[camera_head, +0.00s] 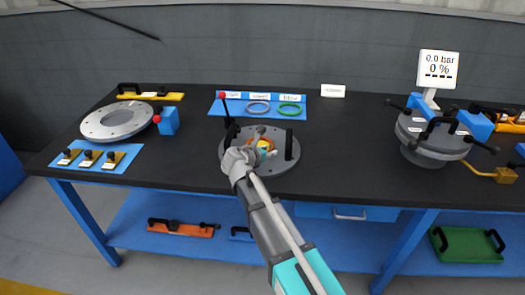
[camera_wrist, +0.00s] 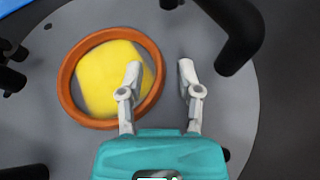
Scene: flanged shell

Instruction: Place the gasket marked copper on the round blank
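The copper-coloured gasket, an orange ring (camera_wrist: 66,82), lies on the grey round blank (camera_wrist: 228,120) around a yellow raised centre (camera_wrist: 103,80). In the head view the blank (camera_head: 285,164) sits mid-table, and the gasket is partly hidden by my arm. My gripper (camera_wrist: 160,68) is over the blank with its fingers apart. In the wrist view the left finger overlaps the yellow centre inside the ring, and the right finger is outside it. The ring's right rim lies between them, not gripped. I cannot tell whether a finger touches it.
Black upright handles (camera_wrist: 238,35) stand on the blank near my gripper. A blue gasket mat (camera_head: 228,108) behind holds a grey ring (camera_head: 258,107) and a green ring (camera_head: 290,109). A flanged ring (camera_head: 117,121) is at left; a grey vessel (camera_head: 432,145) is at right.

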